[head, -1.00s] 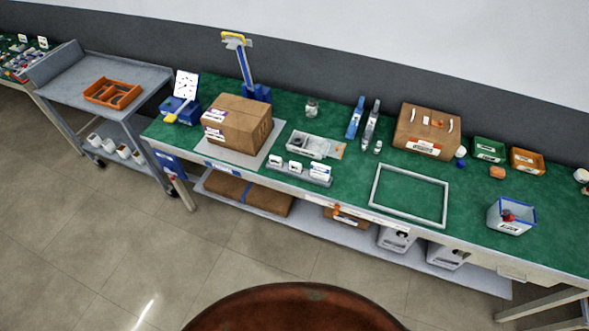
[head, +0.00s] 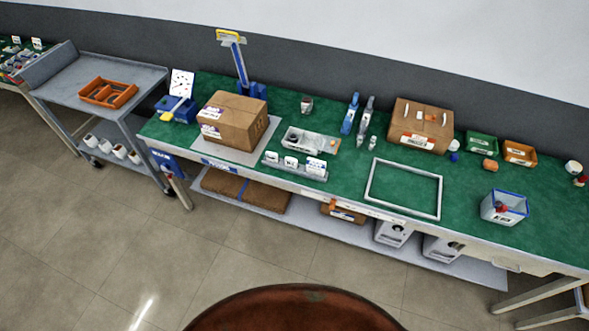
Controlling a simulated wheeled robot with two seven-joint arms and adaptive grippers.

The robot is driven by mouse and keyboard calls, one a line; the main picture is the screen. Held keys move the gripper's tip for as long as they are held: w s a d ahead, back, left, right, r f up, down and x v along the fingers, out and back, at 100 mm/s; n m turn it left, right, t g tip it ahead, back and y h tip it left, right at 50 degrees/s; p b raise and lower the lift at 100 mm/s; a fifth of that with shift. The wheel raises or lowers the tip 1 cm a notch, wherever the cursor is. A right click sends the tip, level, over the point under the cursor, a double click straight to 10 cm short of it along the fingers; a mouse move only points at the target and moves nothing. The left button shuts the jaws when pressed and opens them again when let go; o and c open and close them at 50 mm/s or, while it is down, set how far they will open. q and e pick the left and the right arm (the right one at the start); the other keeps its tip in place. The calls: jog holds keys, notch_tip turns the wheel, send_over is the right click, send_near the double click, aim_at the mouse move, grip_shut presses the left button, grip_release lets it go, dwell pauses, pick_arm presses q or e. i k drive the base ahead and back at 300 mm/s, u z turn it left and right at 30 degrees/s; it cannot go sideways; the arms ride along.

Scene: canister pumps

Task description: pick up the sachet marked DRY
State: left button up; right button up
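I cannot read the word DRY anywhere, so I cannot tell which thing is the sachet. Three small white labelled items, the left one (head: 271,157), the middle one (head: 291,161) and the right one (head: 315,166), stand in a grey holder (head: 294,172) at the front edge of the green bench (head: 345,215). Behind them a pale tray (head: 322,147) holds small parts too small to tell apart. Neither of my grippers is in the head view.
A brown carton (head: 234,118) stands left on a grey plate, with a blue stand (head: 237,62) behind it. An empty grey frame (head: 403,214) lies right of the middle. A blue-rimmed bin (head: 504,207) stands at the right. A grey cart (head: 92,82) adjoins the bench's left end.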

aim_at(292, 163)
jog(key=z, duration=0.1)
jog(key=k, duration=0.35)
jog(key=u, duration=1)
jog(key=i, duration=1.1)
jog(key=z, duration=0.55)
